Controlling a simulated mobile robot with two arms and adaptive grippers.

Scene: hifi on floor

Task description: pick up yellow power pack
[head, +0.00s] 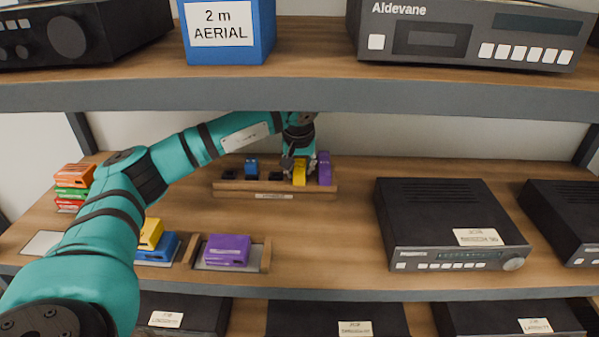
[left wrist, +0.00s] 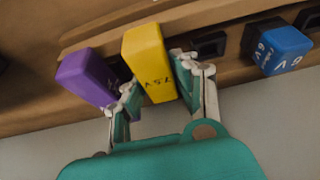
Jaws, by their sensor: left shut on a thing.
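The yellow power pack (head: 300,173) stands upright in the wooden rack (head: 277,195) at the back of the middle shelf. My left gripper (head: 299,160) reaches down to it from above and is shut on it. In the left wrist view the yellow power pack (left wrist: 149,62) sits between the two fingers of the gripper (left wrist: 161,95), one on each side. A purple pack (head: 325,168) stands right beside it in the rack, and shows close to one finger in the left wrist view (left wrist: 87,78). My right gripper is not in view.
A blue pack (head: 251,168) stands further left in the rack, with dark slots between. In front lie a purple pack (head: 227,250) in a tray and another yellow pack (head: 150,234) by a blue one. A black hifi unit (head: 450,225) stands right. The upper shelf (head: 300,94) overhangs.

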